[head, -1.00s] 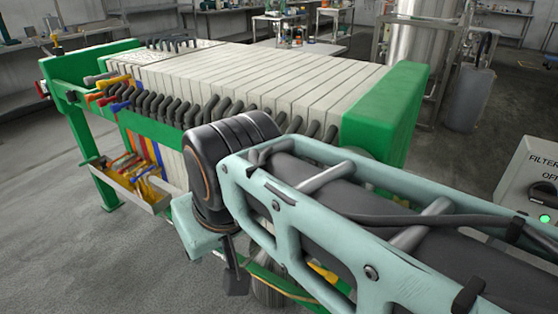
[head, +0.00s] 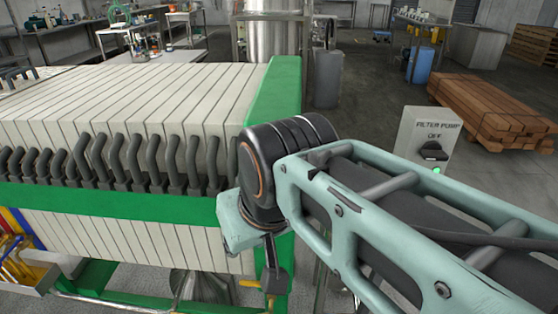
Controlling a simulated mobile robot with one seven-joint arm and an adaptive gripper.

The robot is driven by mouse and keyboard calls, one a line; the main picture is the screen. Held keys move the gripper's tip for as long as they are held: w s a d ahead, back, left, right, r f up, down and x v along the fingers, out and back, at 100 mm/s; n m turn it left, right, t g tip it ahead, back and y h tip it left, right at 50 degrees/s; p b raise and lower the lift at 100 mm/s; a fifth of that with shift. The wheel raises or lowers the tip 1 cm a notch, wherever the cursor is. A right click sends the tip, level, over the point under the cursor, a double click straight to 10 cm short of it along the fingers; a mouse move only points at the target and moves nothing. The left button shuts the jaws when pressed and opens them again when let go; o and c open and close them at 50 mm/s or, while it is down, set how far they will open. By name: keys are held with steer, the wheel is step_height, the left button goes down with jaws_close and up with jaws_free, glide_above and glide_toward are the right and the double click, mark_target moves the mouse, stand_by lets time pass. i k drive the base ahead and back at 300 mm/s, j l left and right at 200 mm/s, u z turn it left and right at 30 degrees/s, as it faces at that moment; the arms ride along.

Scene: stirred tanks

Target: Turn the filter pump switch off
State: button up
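The filter pump switch box (head: 412,137) is a pale grey box right of centre in the head view, beyond my arm. Its face reads "FILTER PUMP" and "OFF". A black switch knob (head: 433,151) sits below the "OFF" label, with a lit green lamp (head: 436,170) under it. My arm partly covers the lower part of the box.
A large filter press with pale plates (head: 130,105) and a green frame (head: 272,95) fills the left, close behind my wrist. A stack of timber (head: 490,105) lies at the right. A blue drum (head: 420,65) and a steel tank (head: 272,35) stand behind. Open floor lies between.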

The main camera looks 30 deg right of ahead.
mark_target(431, 151)
steer(key=z, duration=1.8)
